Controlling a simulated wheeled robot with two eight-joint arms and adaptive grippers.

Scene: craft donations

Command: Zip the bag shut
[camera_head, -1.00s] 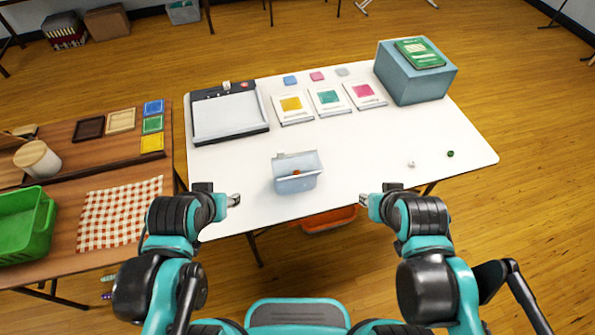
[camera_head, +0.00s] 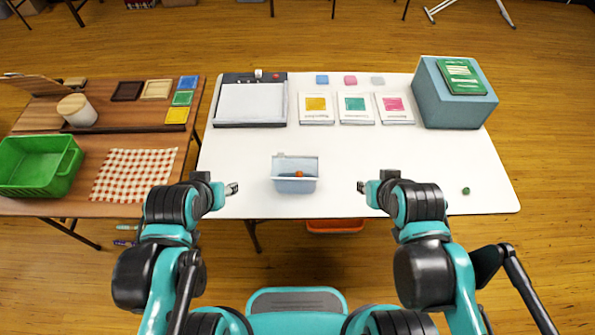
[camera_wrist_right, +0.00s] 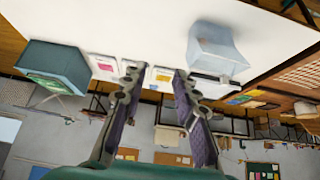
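The bag (camera_head: 295,185) is a pale blue, see-through, box-like pouch near the front edge of the white table. Its top is open and a small orange-red thing (camera_head: 299,174) shows inside. A small pale piece (camera_head: 281,155) sits at its back left rim. The bag also shows in the right wrist view (camera_wrist_right: 215,48). My left gripper (camera_head: 232,188) is left of the bag, apart from it; its fingers are too small to read. My right gripper (camera_head: 361,187) is to the right, with fingers spread and empty in the right wrist view (camera_wrist_right: 157,76).
Behind the bag are a paper trimmer (camera_head: 250,104), three cards (camera_head: 355,108) and a blue-grey box (camera_head: 453,100). A green bead (camera_head: 466,191) lies at the right. A side table with a green basket (camera_head: 38,168) stands left. The tabletop around the bag is clear.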

